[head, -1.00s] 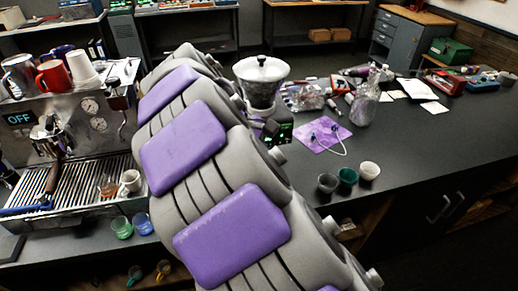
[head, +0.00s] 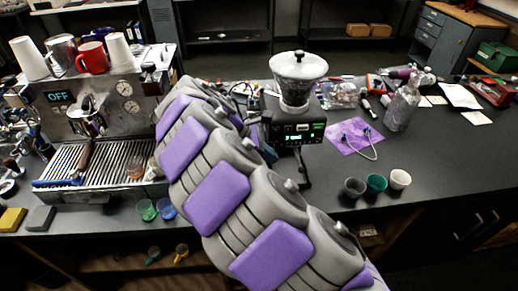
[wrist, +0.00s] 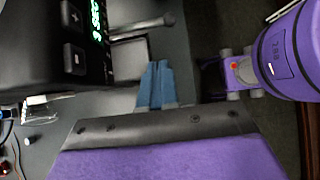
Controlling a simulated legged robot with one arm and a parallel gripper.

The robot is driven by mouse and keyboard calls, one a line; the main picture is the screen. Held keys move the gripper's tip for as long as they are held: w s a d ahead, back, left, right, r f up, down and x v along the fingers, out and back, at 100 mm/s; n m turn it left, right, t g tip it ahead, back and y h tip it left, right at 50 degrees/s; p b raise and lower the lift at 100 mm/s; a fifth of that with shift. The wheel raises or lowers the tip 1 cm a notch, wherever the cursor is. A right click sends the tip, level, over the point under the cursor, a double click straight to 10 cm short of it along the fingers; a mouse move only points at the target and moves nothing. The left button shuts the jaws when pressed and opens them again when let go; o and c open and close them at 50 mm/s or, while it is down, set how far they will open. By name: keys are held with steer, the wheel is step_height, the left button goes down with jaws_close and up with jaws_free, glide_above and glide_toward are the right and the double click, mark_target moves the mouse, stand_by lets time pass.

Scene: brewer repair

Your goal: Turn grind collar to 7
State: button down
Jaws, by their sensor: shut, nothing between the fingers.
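The grinder (head: 293,128) stands on the dark counter, a black box with a green lit display and a clear hopper (head: 296,88) with a white lid on top. The grind collar would be at the hopper's base; its marks are too small to read. In the wrist view the grinder's black body (wrist: 60,45), with green digits and buttons, fills the upper left, and a metal bar sticks out from it. My gripper (wrist: 157,68) shows blue fingers, shut and empty, beside and apart from the grinder's front. In the head view my arm hides the gripper.
An espresso machine (head: 118,105) with cups on top stands left of my arm. A purple cloth (head: 345,133) with a cable lies right of the grinder, near a clear bottle (head: 402,108). Three small cups (head: 376,183) stand at the counter's front edge. The counter right of them is clear.

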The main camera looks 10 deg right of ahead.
mark_target(299, 164)
steer(key=d+f+b, duration=0.1)
steer(key=d+f, duration=0.2)
steer(key=d, duration=0.3)
steer(key=shift+r, duration=0.15)
steer(key=shift+s+d+r+n+t+p, duration=0.15)
steer(key=shift+d+n+t+p, duration=0.35)
steer(key=shift+p, duration=0.6)
steer(key=d+n+t+p, duration=0.1)
steer(key=d+n+p, duration=0.1)
steer(key=p, duration=0.1)
steer(key=d+n+t+p, duration=0.1)
steer(key=d+p, duration=0.1)
steer(key=p, duration=0.1)
steer(key=shift+d+f+n+y+p, duration=0.1)
steer(key=shift+f+n+y+p, duration=0.1)
steer(key=shift+n+y+p, duration=0.2)
